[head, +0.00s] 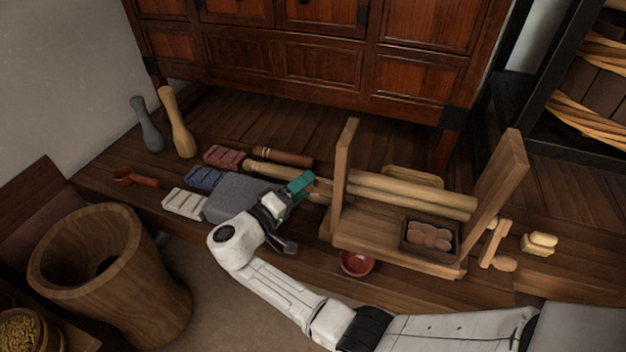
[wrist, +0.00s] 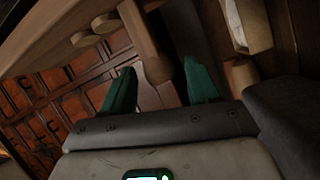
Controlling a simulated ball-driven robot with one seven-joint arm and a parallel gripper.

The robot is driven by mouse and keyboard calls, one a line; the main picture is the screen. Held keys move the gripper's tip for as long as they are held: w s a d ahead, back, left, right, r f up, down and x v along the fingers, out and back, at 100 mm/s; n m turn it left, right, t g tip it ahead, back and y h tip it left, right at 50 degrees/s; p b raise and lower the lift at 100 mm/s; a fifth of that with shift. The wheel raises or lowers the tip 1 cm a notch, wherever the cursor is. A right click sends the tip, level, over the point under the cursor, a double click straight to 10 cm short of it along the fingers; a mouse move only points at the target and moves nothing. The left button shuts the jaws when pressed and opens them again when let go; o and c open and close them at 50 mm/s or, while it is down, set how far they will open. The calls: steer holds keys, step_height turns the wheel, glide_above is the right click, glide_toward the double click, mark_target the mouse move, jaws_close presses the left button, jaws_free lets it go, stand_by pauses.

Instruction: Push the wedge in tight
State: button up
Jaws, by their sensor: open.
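My gripper (head: 298,186) reaches over the grey block (head: 238,196), its teal fingers pointing toward the left upright of a wooden frame (head: 345,170). In the wrist view my gripper (wrist: 160,68) has its two fingers wide apart. A wooden piece (wrist: 152,55) with a blunt end shows between and beyond them; it may be the wedge, but I cannot tell for sure. I see no finger clearly touching it. Two round wooden ends (wrist: 93,31) show on the frame's side. How tightly any wedge sits cannot be seen.
The frame holds two poles (head: 420,195) and a dark box of rounded pieces (head: 430,236). A red bowl (head: 356,262) stands at its front. Coloured blocks (head: 204,179), a rolling pin (head: 262,170) and a mallet (head: 495,245) lie about. A wooden tub (head: 105,285) stands front left.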

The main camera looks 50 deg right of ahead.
steer(key=shift+s+d, duration=0.15)
steer(key=shift+d, duration=1.65)
steer(key=shift+c, duration=0.2)
jaws_close()
